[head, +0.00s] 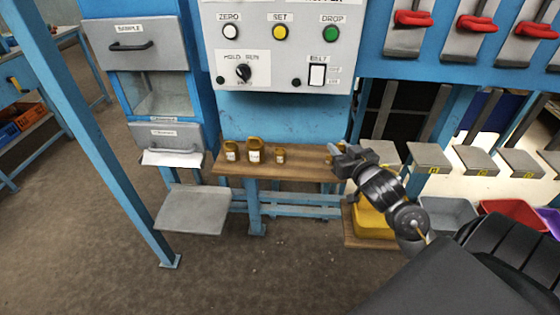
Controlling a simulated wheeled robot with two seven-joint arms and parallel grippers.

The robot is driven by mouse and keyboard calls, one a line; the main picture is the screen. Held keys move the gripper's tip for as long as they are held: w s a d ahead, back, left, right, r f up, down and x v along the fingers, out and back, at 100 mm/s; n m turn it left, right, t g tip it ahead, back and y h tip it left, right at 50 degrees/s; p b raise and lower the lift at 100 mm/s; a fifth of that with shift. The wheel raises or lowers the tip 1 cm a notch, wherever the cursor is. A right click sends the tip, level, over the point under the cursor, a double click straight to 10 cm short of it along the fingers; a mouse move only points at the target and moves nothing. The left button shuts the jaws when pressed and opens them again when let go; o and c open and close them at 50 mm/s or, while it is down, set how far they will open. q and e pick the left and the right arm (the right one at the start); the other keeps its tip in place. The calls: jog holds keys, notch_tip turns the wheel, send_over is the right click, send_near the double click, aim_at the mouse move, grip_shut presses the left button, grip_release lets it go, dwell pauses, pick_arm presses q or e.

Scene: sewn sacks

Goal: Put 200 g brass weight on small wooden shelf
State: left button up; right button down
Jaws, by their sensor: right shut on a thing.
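The small wooden shelf (300,169) is a brown board below the control panel. Three brass weights with pale labels stand on its left half: one at the left (231,151), a larger one (254,151) beside it, and a smaller one (280,156). My right gripper (335,150) is at the shelf's right end, shut on a brass weight (329,158) that is mostly hidden by the fingers. I cannot read the labels to tell which is 200 g, nor tell whether the held weight touches the board. My left gripper is not in view.
The control panel (283,91) with knobs and buttons hangs above the shelf. A grey tray (193,209) juts out at lower left. A yellow bin (371,222) is under my right arm. Grey plates (429,157) and red levers (412,19) line the right. The shelf's middle is clear.

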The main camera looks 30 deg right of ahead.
jog(key=shift+d+r, duration=0.1)
jog(key=shift+d, duration=0.3)
jog(key=w+a+f, duration=0.1)
jog(key=w+f, duration=0.3)
jog(key=w, duration=0.5)
send_over(304, 162)
jog(key=f, duration=0.5)
jog(key=shift+s+f, duration=0.15)
jog(key=shift+s, duration=0.05)
jog(key=shift+w+f, duration=0.2)
jog(key=shift+f, duration=1.65)
jog(key=shift+f, duration=0.15)
jog(key=c, duration=1.2)
grip_release()
jog(key=shift+o, duration=0.3)
